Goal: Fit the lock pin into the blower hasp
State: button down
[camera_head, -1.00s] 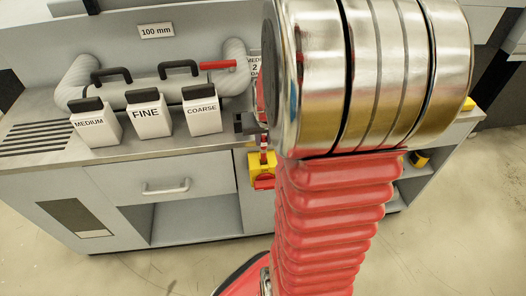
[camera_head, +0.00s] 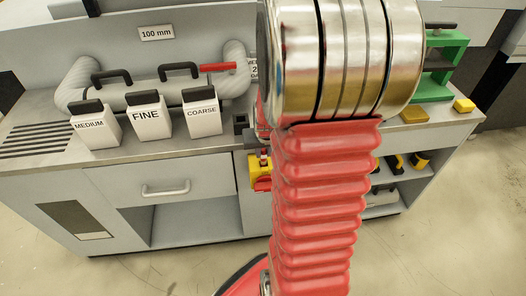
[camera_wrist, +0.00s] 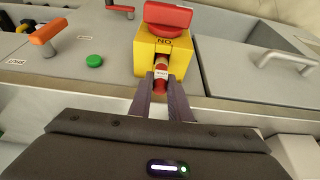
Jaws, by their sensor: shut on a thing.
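The lock pin (camera_wrist: 161,74), red with a white label, is between the two dark fingers of my gripper (camera_wrist: 161,82) in the wrist view. My gripper is shut on it. The pin lies against the recessed side of the yellow blower hasp box (camera_wrist: 143,50), which carries a red knob (camera_wrist: 168,15). I cannot tell how deep the pin sits in the hasp. In the head view, the yellow box (camera_head: 256,172) shows on the cabinet front, with the pin (camera_head: 264,157) at its upper side. My arm hides most of the gripper there.
A green button (camera_wrist: 94,60) and an orange handle (camera_wrist: 47,32) lie left of the box in the wrist view. A drawer handle (camera_wrist: 289,58) is at right. In the head view, white blocks (camera_head: 147,118) and a green stand (camera_head: 440,75) are on the bench.

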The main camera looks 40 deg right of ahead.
jog(key=c, duration=1.6)
grip_release()
jog(key=shift+f, duration=0.1)
jog(key=shift+c, duration=0.2)
jog(key=shift+r, duration=0.2)
jog(key=v, duration=1.2)
jog(key=shift+f, duration=0.1)
jog(key=s+a+r+n, duration=0.2)
jog(key=a+r, duration=0.1)
jog(key=a, duration=0.5)
jog(key=s+a+r+n+t+y, duration=0.1)
jog(key=s+a+r+n, duration=0.1)
jog(key=a, duration=0.6)
jog(key=s+a+r+n+t+y, duration=0.1)
jog(key=a+r, duration=0.3)
jog(key=a, duration=0.5)
jog(key=shift+s+n, duration=0.75)
jog(key=shift+n, duration=0.15)
